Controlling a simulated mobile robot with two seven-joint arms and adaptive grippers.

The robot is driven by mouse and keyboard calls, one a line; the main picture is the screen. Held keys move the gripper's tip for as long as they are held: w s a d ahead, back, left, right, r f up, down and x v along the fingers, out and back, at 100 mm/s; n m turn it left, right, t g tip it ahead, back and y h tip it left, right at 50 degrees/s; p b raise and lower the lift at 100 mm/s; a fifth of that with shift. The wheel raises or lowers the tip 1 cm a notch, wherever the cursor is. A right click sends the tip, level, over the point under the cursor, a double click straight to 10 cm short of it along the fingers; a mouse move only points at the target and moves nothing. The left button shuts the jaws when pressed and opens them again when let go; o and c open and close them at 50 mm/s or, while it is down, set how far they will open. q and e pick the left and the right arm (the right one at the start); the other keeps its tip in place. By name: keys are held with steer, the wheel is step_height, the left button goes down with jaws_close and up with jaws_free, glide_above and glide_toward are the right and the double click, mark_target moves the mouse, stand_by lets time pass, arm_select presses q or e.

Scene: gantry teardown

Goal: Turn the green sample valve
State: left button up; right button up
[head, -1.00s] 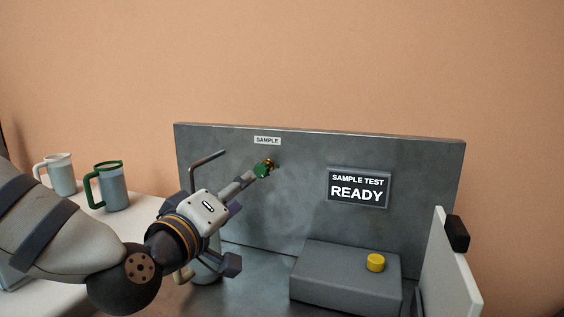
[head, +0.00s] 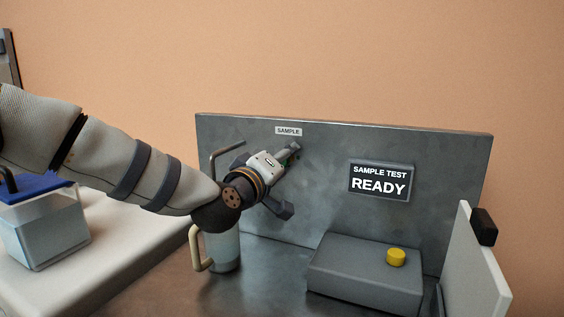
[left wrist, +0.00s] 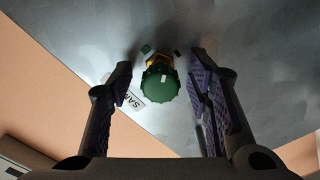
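The green sample valve (left wrist: 160,86) is a round ridged knob with a white mark, on a brass stem in the grey panel (head: 330,150). In the left wrist view it sits between the two fingers of my left gripper (left wrist: 162,78), with a gap on each side. In the head view my left gripper (head: 291,156) reaches to the panel just below the SAMPLE label (head: 288,131) and hides most of the valve; only a bit of green shows. My right gripper is in neither view.
A bent metal pipe (head: 213,170) and a jug with a beige handle (head: 224,252) stand near my left arm. At right are a READY display (head: 380,182), a grey box (head: 360,278) with a yellow button (head: 396,257), and a pale side panel (head: 470,265). A blue-lidded container (head: 48,235) stands at left.

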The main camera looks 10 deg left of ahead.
arm_select(q)
jaws_close()
steer(key=r+m+p, duration=0.1)
steer(key=m+p, duration=0.1)
steer(key=shift+s+r+m, duration=0.1)
steer(key=shift+s+m, duration=0.05)
steer(key=shift+m, duration=0.15)
steer(key=shift+f+m, duration=0.25)
steer(key=shift+m, duration=0.15)
steer(key=shift+f, duration=0.35)
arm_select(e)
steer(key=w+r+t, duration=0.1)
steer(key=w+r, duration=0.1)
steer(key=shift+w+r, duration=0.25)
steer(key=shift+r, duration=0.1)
arm_select(q)
steer(key=shift+o, duration=0.8)
jaws_free()
